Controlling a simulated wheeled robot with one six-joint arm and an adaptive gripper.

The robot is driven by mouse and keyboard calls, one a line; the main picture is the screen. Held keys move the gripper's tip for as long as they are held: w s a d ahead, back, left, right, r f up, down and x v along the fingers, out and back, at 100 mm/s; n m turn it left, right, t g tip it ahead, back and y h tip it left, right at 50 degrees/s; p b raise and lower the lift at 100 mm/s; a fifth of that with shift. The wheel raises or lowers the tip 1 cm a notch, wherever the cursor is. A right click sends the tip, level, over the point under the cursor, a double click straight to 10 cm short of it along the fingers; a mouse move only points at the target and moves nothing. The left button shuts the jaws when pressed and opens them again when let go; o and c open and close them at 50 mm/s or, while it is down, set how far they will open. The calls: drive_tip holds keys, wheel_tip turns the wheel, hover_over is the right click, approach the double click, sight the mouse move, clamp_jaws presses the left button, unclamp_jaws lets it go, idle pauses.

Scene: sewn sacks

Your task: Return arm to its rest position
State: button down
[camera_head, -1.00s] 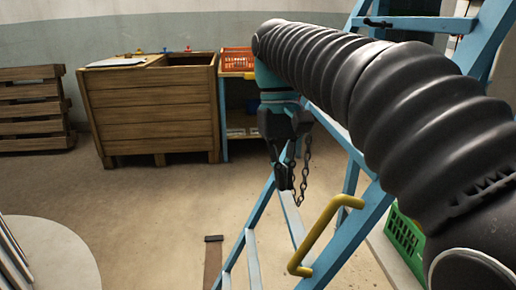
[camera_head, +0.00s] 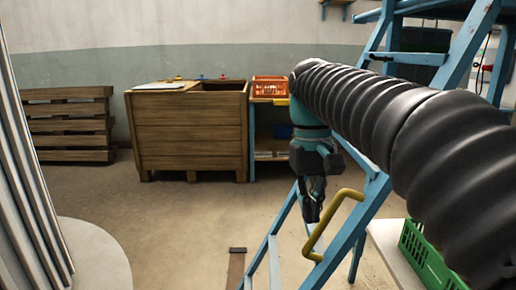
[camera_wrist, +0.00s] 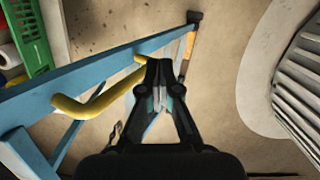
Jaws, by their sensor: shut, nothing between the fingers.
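My gripper (camera_head: 312,208) hangs pointing down at the end of my black ribbed arm in the head view, right of centre. In the wrist view my gripper (camera_wrist: 160,66) has its fingertips together, with nothing held between them. It is close to the blue ladder (camera_head: 343,243) and its yellow handle (camera_head: 330,228). In the wrist view the yellow handle (camera_wrist: 95,103) lies left of the fingers, and the blue ladder rail (camera_wrist: 110,65) runs behind them. I cannot tell whether the gripper touches the ladder.
A wooden crate (camera_head: 190,135) stands at the back beside a shelf with an orange basket (camera_head: 270,87). Stacked pallets (camera_head: 68,128) are at the far left. A green crate (camera_head: 425,258) is at lower right. A ribbed grey object (camera_head: 28,170) rises at the left edge. Open floor lies between.

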drive_tip(key=f+t, duration=0.1)
drive_tip(key=f, duration=0.1)
drive_tip(key=f+t, duration=0.1)
drive_tip(key=f, duration=0.2)
drive_tip(key=f+t, duration=0.1)
drive_tip(key=f, duration=0.2)
drive_tip(key=shift+w+d+f+y, duration=0.15)
drive_tip(key=shift+d+y, duration=0.1)
drive_tip(key=shift+y, duration=0.05)
drive_tip(key=s+d+f+m+t, duration=0.1)
drive_tip(key=s+d+f+t, duration=0.1)
drive_tip(key=s, duration=0.4)
drive_tip(key=s+d+f+m+t, duration=0.1)
drive_tip(key=s+d+f+t, duration=0.1)
drive_tip(key=s+f, duration=0.3)
drive_tip(key=shift+s+d, duration=0.75)
drive_tip(key=shift+s, duration=0.35)
drive_tip(key=shift+f, duration=0.1)
